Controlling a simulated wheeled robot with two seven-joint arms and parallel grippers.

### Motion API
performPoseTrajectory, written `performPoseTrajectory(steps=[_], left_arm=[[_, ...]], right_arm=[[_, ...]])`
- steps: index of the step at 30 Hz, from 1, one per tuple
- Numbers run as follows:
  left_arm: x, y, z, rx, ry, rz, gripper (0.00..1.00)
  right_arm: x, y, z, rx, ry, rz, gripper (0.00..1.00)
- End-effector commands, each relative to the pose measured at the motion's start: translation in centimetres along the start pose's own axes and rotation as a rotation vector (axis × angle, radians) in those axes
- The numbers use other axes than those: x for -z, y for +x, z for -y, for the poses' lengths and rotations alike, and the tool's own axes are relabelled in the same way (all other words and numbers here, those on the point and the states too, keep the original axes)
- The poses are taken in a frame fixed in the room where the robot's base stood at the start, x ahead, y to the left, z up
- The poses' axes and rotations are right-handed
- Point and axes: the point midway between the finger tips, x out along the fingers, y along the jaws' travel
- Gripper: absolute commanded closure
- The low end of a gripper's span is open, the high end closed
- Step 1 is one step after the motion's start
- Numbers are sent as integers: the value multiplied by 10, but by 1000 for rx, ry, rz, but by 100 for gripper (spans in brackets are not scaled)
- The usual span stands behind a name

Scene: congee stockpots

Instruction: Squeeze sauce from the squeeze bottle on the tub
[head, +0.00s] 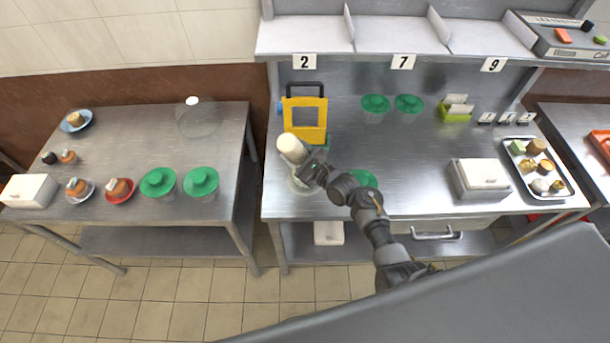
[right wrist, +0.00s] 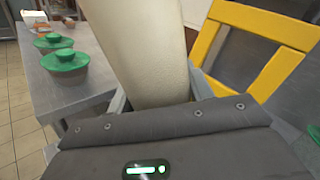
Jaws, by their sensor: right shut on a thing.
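My right gripper (head: 307,163) is shut on the cream squeeze bottle (head: 292,147), which leans with its visible broad end toward the upper left. The bottle also fills the middle of the right wrist view (right wrist: 143,45) between the fingers. Its nozzle is hidden in both views. A clear tub (head: 297,186) shows partly below the bottle and gripper, near the left end of the middle steel table. The gripper hides much of this tub, and I cannot tell its contents. My left gripper is not in view.
A yellow frame (head: 304,137) stands just behind the bottle. Green-lidded tubs stand at the table's back (head: 375,104), beside my arm (head: 363,178) and on the left table (head: 158,183). A white box (head: 480,178) and a tray (head: 509,146) stand right. The table's centre is clear.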

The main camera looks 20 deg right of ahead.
Motion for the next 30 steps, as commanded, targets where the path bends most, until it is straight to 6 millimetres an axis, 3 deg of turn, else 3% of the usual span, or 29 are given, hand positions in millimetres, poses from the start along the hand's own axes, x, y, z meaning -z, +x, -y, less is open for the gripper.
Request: performPoseTrajectory(steps=[7, 13, 22, 26, 30], left_arm=[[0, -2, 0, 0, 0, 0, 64], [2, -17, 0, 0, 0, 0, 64], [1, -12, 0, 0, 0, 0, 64], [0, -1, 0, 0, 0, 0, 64], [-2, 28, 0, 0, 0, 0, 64]], right_arm=[[-3, 0, 2, 1, 0, 2, 60], [-18, 0, 9, 1, 0, 1, 60], [-27, 0, 13, 1, 0, 1, 60], [-19, -9, 7, 21, 0, -9, 60], [-7, -41, -6, 88, -1, -40, 60]])
